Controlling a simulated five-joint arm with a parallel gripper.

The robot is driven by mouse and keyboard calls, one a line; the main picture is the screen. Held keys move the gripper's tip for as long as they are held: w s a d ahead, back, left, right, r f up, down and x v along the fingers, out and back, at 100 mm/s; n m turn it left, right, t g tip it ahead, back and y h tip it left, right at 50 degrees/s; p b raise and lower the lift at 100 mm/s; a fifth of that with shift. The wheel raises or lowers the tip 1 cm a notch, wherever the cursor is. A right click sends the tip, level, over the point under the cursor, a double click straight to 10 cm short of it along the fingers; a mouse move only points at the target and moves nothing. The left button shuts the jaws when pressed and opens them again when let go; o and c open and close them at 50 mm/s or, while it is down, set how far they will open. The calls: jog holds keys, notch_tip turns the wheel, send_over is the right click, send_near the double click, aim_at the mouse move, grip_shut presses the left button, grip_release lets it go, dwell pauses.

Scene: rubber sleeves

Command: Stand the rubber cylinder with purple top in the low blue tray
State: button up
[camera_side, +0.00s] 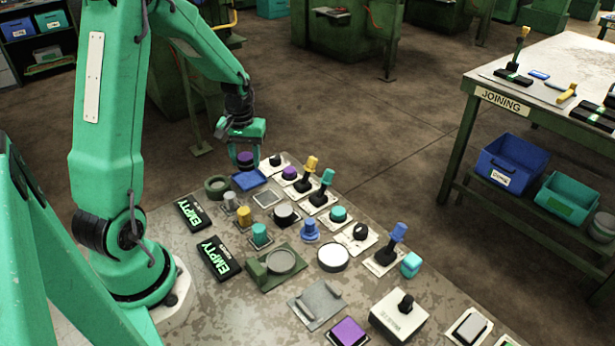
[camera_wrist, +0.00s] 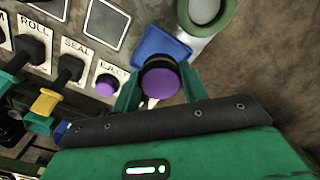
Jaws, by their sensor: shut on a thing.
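The rubber cylinder with purple top (camera_side: 246,159) is between the fingers of my gripper (camera_side: 244,152) in the side view. In the wrist view its round purple top (camera_wrist: 160,83) and black rubber side show between the two green fingers of my gripper (camera_wrist: 158,88). My gripper is shut on it. The low blue tray (camera_side: 249,181) lies right below the cylinder in the side view. In the wrist view the tray (camera_wrist: 158,43) shows just past the cylinder, which covers part of it. I cannot tell whether the cylinder touches the tray.
A purple button (camera_wrist: 106,86) labelled EJECT sits left of the cylinder in the wrist view. A round green-rimmed dish (camera_side: 217,186) stands left of the tray. Levers with yellow (camera_side: 310,163) and teal (camera_side: 327,177) handles stand to its right. Coloured cylinders (camera_side: 245,215) stand in front.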

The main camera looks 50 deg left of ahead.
aim_at(246, 169)
jog(key=shift+f, duration=2)
jog(key=shift+f, duration=0.15)
jog(key=o, duration=1.1)
notch_tip(246, 169, up, 12)
jog(key=shift+r, duration=0.2)
jog(key=shift+d, duration=0.15)
